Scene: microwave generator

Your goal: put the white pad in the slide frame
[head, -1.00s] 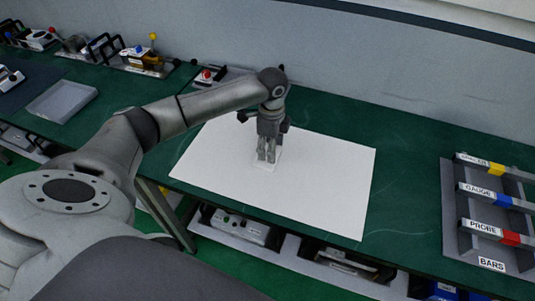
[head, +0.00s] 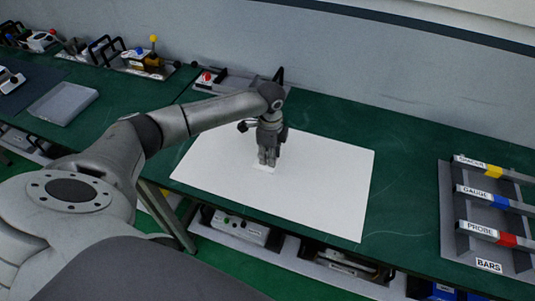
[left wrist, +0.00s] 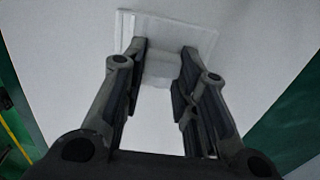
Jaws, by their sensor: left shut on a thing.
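The white pad (left wrist: 205,38) is a flat pale square with a raised block in its middle, seen at the top of the left wrist view. In the head view only a sliver of the pad (head: 262,169) shows under my left gripper (head: 267,161). My left gripper (left wrist: 164,62) points down, its two fingers shut on the pad's raised block from both sides. The pad is at the white sheet; I cannot tell whether it touches it. I cannot pick out the slide frame for certain. My right gripper is out of view.
The large white sheet (head: 325,185) lies on the green bench (head: 400,160). A grey rack of labelled bars (head: 465,240) stands at right. A red-button device (head: 207,78) is behind my arm. A grey tray (head: 62,103) lies at left. The bench between sheet and rack is clear.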

